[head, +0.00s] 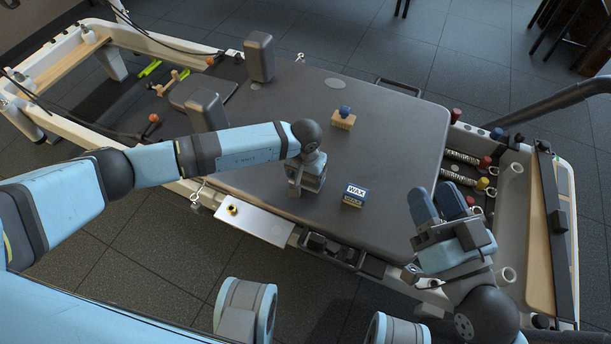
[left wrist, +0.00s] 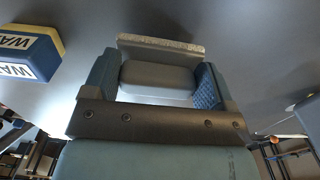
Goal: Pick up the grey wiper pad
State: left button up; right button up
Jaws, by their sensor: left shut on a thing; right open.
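The grey wiper pad (left wrist: 158,78) sits between the two blue fingers of my left gripper (left wrist: 160,88) in the left wrist view. It has a dark grey body and a paler, rough strip along its far edge. In the head view my left gripper (head: 306,184) is over the front part of the dark padded platform, shut on the pad, which is mostly hidden by the gripper. I cannot tell whether the pad touches the platform. My right gripper (head: 436,198) is open and empty, near the platform's front right corner.
A blue and yellow WAX box (head: 354,195) stands right of my left gripper. A wooden block with a blue knob (head: 343,119) is farther back on the platform (head: 390,140). A pale tray (head: 262,225) is at the front edge. Shoulder rests (head: 259,58) and springs (head: 460,157) flank the platform.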

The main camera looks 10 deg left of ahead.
pick_arm(q)
notch_tip(320, 180, up, 8)
jog(key=shift+r+p, duration=0.1)
jog(key=shift+p, duration=1.05)
notch_tip(320, 180, up, 11)
jog(key=p, duration=0.2)
jog(key=shift+f, duration=0.2)
pick_arm(e)
jog(key=shift+d+f+g+h, duration=0.6)
jog(key=shift+d+f+h, duration=0.35)
jog(key=shift+f+h, duration=0.25)
